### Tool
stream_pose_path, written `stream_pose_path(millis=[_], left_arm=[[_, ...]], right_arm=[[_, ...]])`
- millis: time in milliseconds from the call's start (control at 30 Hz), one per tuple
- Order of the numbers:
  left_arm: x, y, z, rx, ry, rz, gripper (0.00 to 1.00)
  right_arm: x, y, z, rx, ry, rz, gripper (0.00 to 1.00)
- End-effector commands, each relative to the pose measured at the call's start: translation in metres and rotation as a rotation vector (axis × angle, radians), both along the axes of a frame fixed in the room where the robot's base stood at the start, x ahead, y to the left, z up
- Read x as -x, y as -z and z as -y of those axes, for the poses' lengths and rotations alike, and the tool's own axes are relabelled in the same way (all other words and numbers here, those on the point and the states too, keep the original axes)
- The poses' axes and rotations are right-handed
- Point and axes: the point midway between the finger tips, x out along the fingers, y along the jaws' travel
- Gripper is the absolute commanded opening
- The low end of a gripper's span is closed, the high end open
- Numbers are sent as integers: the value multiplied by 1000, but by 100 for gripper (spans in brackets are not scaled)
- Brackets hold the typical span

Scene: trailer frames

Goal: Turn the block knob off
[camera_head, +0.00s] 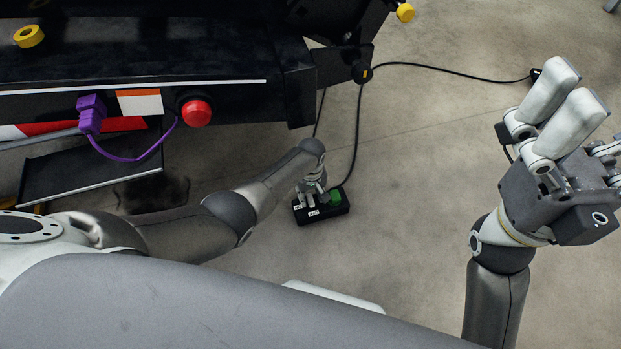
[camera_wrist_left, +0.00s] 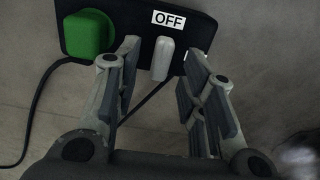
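The black block (camera_head: 321,211) lies on the floor, with a green part (camera_head: 335,197) and white labels on top. The left wrist view shows the green part (camera_wrist_left: 88,35), a white label reading OFF (camera_wrist_left: 168,19) and a light grey knob (camera_wrist_left: 162,60) just below it. My left gripper (camera_wrist_left: 161,72) is open; its two fingers stand on either side of the knob, with visible gaps. In the head view the left gripper (camera_head: 313,185) is right over the block and partly hides it. My right gripper (camera_head: 560,115) is raised at the right, away from the block; its opening is unclear.
A black cable (camera_head: 358,125) runs from the block up to the dark trailer structure (camera_head: 150,60) at upper left. The structure carries a red button (camera_head: 196,113) and a purple plug (camera_head: 91,113). The concrete floor right of the block is clear.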

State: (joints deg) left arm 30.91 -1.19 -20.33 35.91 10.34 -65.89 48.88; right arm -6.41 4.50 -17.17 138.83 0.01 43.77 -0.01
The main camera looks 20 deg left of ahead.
Motion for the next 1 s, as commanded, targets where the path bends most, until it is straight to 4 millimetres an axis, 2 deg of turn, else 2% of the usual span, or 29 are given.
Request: stream_pose_path(millis=[367, 700, 1000], left_arm=[[1, -41, -1, -1, 1, 4, 38], [0, -87, -1, -1, 0, 3, 38], [1, -101, -1, -1, -1, 2, 38]], right_arm=[[0, 0, 0, -1, 0, 0, 100], [0, 0, 0, -1, 0, 0, 100], [0, 0, 0, -1, 0, 0, 100]])
